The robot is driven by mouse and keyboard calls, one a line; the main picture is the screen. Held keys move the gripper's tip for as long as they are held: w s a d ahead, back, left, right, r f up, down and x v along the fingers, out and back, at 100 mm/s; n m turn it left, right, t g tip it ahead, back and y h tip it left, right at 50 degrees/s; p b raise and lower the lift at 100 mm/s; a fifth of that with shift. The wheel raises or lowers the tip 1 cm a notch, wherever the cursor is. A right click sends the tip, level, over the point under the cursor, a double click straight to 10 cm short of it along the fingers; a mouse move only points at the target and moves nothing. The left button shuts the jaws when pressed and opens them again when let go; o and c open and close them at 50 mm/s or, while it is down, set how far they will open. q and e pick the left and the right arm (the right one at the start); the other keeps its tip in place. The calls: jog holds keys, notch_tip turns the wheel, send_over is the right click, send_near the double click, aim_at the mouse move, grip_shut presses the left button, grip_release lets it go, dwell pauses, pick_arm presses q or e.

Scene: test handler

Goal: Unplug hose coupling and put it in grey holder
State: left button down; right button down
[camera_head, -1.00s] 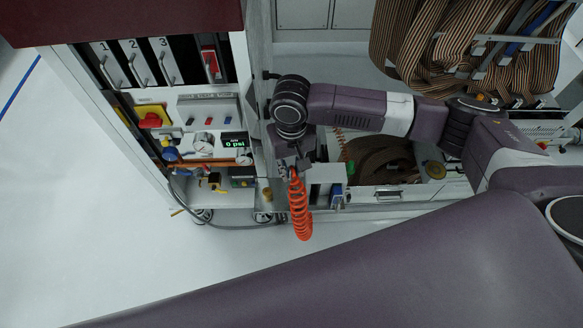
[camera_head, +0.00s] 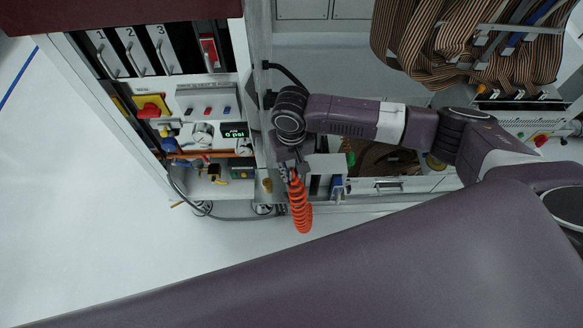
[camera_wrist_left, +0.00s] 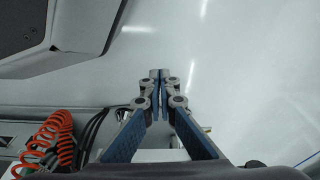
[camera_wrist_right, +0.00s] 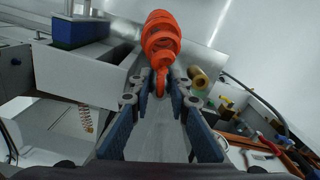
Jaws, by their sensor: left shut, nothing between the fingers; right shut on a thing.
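The orange coiled hose (camera_head: 301,205) hangs from my right gripper (camera_head: 291,165) in the head view. In the right wrist view my right gripper (camera_wrist_right: 160,82) is shut at the end of the orange hose (camera_wrist_right: 160,42); the coupling itself is mostly hidden by the fingers. A grey box-like holder (camera_head: 326,164) stands just right of the gripper in the head view. A grey open-topped box (camera_wrist_right: 75,78) also lies left of the fingers in the right wrist view. My left gripper (camera_wrist_left: 160,76) is shut and empty; it is out of the head view.
The test panel with a green-lit display (camera_head: 235,131), a red-and-yellow switch (camera_head: 150,107) and several fittings is left of my right gripper. A drawer (camera_head: 395,186) is further right. Open floor lies in front.

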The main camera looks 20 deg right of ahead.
pick_arm(q)
jog(key=shift+w+r, duration=0.1)
jog(key=shift+r, duration=0.05)
dwell(0.6)
pick_arm(e)
jog(key=shift+p, duration=0.55)
pick_arm(q)
jog(key=shift+s+a+f, duration=0.1)
jog(key=shift+s+f, duration=0.55)
jog(key=shift+f, duration=0.25)
jog(key=shift+s+f, duration=0.65)
jog(key=shift+f, duration=0.2)
jog(key=shift+f, duration=0.1)
jog(key=shift+s, duration=0.3)
pick_arm(e)
jog(key=shift+p, duration=0.35)
pick_arm(q)
jog(key=shift+s+a+f, duration=0.2)
jog(key=shift+s+f, duration=0.35)
jog(key=shift+s, duration=0.2)
jog(key=shift+f, duration=0.2)
jog(key=shift+s+a+f+p, duration=0.1)
jog(key=shift+s+f+p, duration=0.35)
jog(key=shift+s, duration=0.3)
